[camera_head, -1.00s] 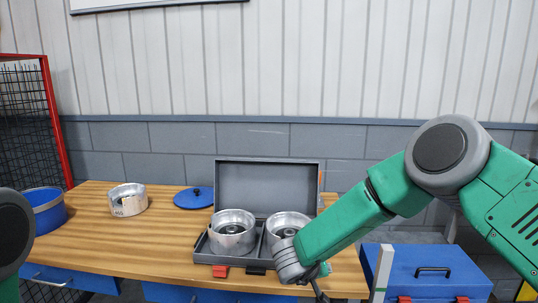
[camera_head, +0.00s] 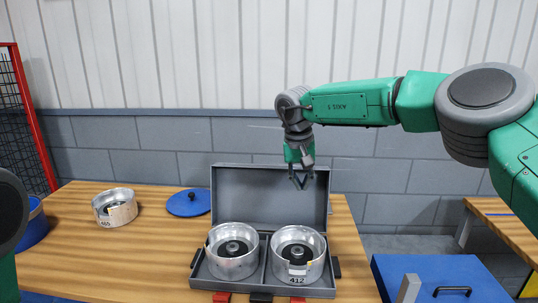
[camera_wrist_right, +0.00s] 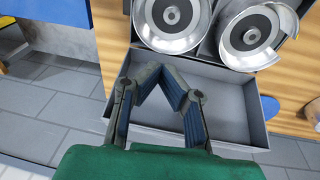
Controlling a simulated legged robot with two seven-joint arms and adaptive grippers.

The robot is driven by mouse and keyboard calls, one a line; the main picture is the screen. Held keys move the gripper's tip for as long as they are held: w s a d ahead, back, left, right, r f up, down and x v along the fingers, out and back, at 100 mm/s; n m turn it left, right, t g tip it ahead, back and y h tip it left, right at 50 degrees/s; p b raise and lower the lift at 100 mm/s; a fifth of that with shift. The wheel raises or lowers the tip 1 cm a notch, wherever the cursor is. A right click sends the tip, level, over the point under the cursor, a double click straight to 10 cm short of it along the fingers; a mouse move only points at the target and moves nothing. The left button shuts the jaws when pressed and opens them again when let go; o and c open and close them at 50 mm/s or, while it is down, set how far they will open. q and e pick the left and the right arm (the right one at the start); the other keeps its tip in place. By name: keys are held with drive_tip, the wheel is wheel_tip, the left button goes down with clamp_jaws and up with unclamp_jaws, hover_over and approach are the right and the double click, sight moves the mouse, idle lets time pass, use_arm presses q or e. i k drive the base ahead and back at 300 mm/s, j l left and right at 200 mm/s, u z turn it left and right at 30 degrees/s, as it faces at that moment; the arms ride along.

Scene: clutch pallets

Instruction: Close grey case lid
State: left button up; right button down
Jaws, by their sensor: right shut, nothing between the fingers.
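The grey case (camera_head: 262,278) stands open on the wooden table. Its lid (camera_head: 250,195) is raised upright at the back. Two metal clutch drums, the left one (camera_head: 232,262) and the right one (camera_head: 298,268) marked 412, sit in its two compartments. My right gripper (camera_head: 300,184) is shut and empty, pointing down near the right part of the lid's upper edge. In the right wrist view my gripper (camera_wrist_right: 170,85) shows over the lid's inner face (camera_wrist_right: 235,105), with the drums beyond; contact cannot be told. My left gripper is out of view.
A third drum (camera_head: 115,208) marked 465 and a blue round lid (camera_head: 188,203) lie on the table (camera_head: 150,250) to the left. A blue bin (camera_head: 36,225) stands at the left edge. A blue toolbox (camera_head: 440,275) is at the lower right.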

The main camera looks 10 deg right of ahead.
sight(261, 196)
drive_tip(key=i, duration=1)
